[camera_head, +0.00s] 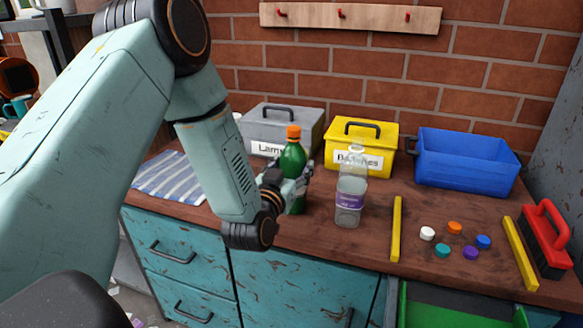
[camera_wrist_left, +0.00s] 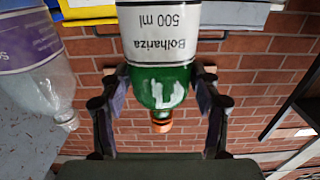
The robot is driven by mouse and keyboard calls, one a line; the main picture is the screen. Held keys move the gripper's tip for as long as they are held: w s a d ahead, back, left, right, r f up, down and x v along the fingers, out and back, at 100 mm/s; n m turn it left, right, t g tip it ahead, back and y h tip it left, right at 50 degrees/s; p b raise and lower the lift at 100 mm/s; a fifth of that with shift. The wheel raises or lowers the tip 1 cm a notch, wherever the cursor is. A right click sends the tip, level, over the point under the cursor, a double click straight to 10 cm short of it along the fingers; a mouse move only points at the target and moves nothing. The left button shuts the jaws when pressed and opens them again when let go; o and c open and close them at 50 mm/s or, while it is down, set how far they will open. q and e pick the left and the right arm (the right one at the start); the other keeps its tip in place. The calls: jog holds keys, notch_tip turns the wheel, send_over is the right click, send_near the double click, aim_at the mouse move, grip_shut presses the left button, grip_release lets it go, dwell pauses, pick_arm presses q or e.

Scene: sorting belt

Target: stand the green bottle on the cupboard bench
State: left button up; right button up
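The green bottle (camera_head: 292,160) with an orange cap is upright at the bench (camera_head: 365,245), in front of the grey and yellow boxes; whether its base touches the wood is hard to tell. My left gripper (camera_head: 297,186) reaches it from the left, with its fingers around the bottle's body. In the left wrist view the green bottle (camera_wrist_left: 160,85) appears upside down, its white label reading "Bolhariza 500 ml". There the left gripper's (camera_wrist_left: 162,75) finger pads lie against both sides of it, seemingly closed on it. My right gripper is not in view.
A clear bottle (camera_head: 348,196) with a purple label stands close on the right. Behind are a grey box (camera_head: 283,118), a yellow box (camera_head: 362,130) and a blue crate (camera_head: 468,160). Several caps lie between yellow strips (camera_head: 396,228), near a red brush (camera_head: 546,236). A striped cloth (camera_head: 168,178) lies left.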

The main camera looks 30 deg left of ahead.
pick_arm(q)
jog(key=shift+o, duration=1.4)
jog(key=shift+s+a+r, duration=0.15)
jog(key=shift+s+r, duration=0.05)
jog(key=shift+s, duration=0.15)
jog(key=shift+w+f, duration=0.15)
jog(key=shift+w, duration=0.1)
jog(key=p+v, duration=0.1)
jog(key=v, duration=1.1)
jog(key=shift+s, duration=0.15)
